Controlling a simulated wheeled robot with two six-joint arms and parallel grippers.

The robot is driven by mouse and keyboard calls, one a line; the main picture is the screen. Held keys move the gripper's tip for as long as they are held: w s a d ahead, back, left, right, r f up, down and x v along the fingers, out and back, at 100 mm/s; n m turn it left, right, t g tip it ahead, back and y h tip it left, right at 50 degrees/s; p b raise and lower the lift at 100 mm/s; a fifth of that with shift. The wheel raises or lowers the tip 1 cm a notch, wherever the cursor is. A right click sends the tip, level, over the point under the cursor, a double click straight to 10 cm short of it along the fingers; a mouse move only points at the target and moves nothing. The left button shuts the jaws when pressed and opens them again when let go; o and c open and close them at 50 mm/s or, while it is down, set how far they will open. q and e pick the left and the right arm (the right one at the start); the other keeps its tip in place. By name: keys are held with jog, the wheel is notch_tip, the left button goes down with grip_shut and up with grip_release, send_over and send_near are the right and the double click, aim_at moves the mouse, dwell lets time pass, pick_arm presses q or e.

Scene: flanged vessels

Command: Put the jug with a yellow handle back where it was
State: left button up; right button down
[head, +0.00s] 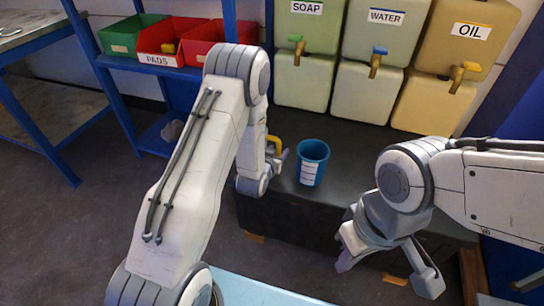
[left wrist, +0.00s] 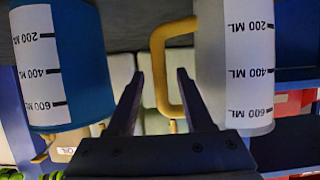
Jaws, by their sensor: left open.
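The jug with a yellow handle is mostly hidden behind my left arm in the head view, where only its yellow handle (head: 275,143) shows. In the left wrist view its pale, translucent body (left wrist: 238,70) with a white scale strip stands at the right, and its handle reaches left. My left gripper (head: 280,160) is open at the handle. In the left wrist view the handle appears between the open fingertips (left wrist: 160,76); contact cannot be told. My right gripper (head: 388,268) is open and empty at the lower right, in front of the dark bench.
A blue measuring cup (head: 313,162) stands on the dark bench (head: 350,178), close right of my left gripper. Dispensers labelled SOAP (head: 306,28), WATER (head: 385,33) and OIL (head: 468,45) stand behind. A blue shelf with a red PADS bin (head: 165,45) is at upper left.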

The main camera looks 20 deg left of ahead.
pick_arm(q)
jog(key=v, duration=0.7)
jog(key=s+d+r+m+g+h, duration=0.1)
jog(key=s+d+r+m+g, duration=0.15)
jog(key=s+d, duration=0.3)
jog(key=s+d+r+m+g+h, duration=0.1)
jog(key=s+d+r+g, duration=0.3)
jog(key=d, duration=0.3)
jog(key=s+r+m+g, duration=0.1)
jog(key=s+r+g, duration=0.2)
jog(key=s, duration=0.8)
jog(key=s+r+m+g+y, duration=0.1)
jog(key=s+r+g, duration=0.3)
jog(key=s, duration=0.7)
jog(key=shift+d+r+m+p, duration=0.25)
jog(key=shift+r+m+p, duration=0.05)
jog(key=shift+r+m, duration=0.5)
jog(key=shift+w+r, duration=0.1)
notch_tip(320, 180, up, 23)
jog(key=p, duration=2.3)
